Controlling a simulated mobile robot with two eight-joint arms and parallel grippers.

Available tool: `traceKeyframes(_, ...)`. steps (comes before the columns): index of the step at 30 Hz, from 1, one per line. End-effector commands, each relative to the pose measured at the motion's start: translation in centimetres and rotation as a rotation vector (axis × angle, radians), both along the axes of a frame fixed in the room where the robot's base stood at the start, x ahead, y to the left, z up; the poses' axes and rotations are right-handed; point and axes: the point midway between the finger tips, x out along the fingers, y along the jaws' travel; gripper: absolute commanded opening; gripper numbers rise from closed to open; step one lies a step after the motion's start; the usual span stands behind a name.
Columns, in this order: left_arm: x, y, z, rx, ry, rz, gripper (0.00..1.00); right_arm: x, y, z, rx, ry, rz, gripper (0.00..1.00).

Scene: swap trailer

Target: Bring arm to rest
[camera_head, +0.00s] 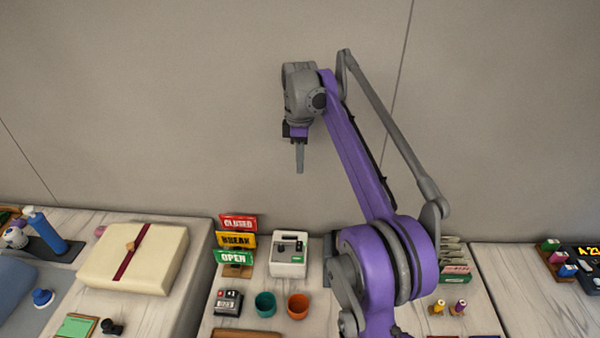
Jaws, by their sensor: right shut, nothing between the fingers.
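My right arm, purple and grey, rises from the bottom right of the middle counter and bends over to the left at the top. My right gripper (300,160) hangs from its end and points down. Its fingers are together and hold nothing. It is high above the counter, in front of the bare wall, over a small white machine (289,256). My left gripper is not in this view. The arm hides part of the middle counter behind it.
Red, yellow and green signs (236,240) stand left of the white machine. A teal cup (265,304) and an orange cup (298,306) are in front. Small spools (459,308) stand right of the arm.

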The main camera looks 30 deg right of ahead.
Motion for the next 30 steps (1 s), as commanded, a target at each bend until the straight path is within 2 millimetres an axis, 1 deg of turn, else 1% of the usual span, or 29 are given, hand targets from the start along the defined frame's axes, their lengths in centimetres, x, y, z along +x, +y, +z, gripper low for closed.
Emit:
traceKeyframes(3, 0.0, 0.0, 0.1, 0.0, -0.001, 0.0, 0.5, 0.0, 0.0, 0.2, 0.0, 0.0, 0.0, 0.0)
traceKeyframes(16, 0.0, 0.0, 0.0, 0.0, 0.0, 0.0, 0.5, 0.0, 0.0, 0.1, 0.0, 0.0, 0.0, 0.0)
traceKeyframes(20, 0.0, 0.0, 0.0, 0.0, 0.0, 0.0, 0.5, -0.4, 0.5, 0.2, -0.003, -0.012, -0.022, 0.0)
traceKeyframes(23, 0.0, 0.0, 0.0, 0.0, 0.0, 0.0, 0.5, -1.6, 1.7, 0.3, -0.009, -0.044, -0.083, 0.0)
traceKeyframes(26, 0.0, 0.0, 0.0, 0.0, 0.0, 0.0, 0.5, -3.7, 3.6, 0.1, -0.013, -0.096, -0.181, 0.0)
traceKeyframes(30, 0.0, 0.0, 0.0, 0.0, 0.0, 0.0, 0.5, -7.5, 6.2, -1.2, -0.002, -0.182, -0.341, 0.0)
